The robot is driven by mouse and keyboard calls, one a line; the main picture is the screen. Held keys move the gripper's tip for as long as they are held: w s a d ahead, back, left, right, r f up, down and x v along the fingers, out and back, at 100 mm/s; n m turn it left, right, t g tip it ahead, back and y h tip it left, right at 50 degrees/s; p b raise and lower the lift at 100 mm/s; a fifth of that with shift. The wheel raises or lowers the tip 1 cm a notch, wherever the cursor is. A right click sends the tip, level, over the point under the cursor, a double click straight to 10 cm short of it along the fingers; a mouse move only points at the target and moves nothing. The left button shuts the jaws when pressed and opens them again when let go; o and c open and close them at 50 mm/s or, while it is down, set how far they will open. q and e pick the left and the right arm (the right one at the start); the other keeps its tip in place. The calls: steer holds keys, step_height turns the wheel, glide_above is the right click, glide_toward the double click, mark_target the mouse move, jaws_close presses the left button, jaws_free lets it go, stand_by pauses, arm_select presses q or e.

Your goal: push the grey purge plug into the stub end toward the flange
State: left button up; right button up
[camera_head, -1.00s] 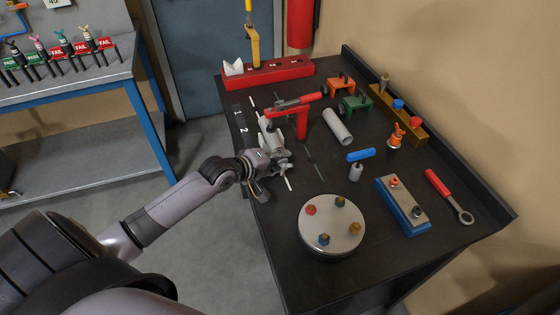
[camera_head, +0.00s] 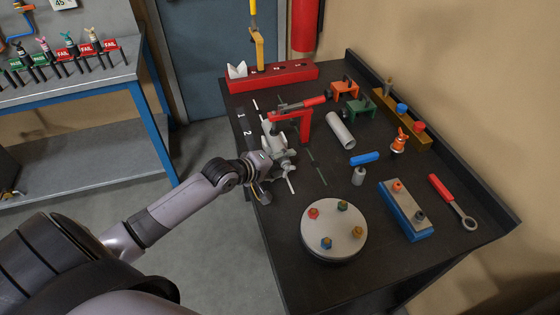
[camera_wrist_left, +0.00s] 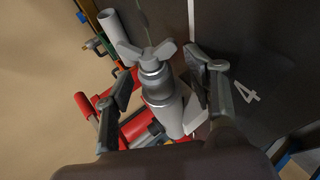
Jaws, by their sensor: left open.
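The grey purge plug (camera_wrist_left: 152,64), with a lobed wing head, sits at the end of a pale grey stub end (camera_wrist_left: 168,108) in the left wrist view. My left gripper (camera_wrist_left: 160,72) is open, one finger on each side of the plug, with gaps visible between fingers and plug. In the head view my left gripper (camera_head: 277,168) is at the table's left edge, partly covering the plug's wing head (camera_head: 290,168). The pale stub end (camera_head: 272,128) lies behind it, beside a red clamp (camera_head: 305,122). I cannot make out the flange or how deep the plug sits. My right gripper is not in view.
A round bolted plate (camera_head: 334,232) stands in front. A red rack (camera_head: 272,78) is at the back. Bare tabletop lies around the plate.

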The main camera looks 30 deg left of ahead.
arm_select(q)
steer(key=v, duration=1.2)
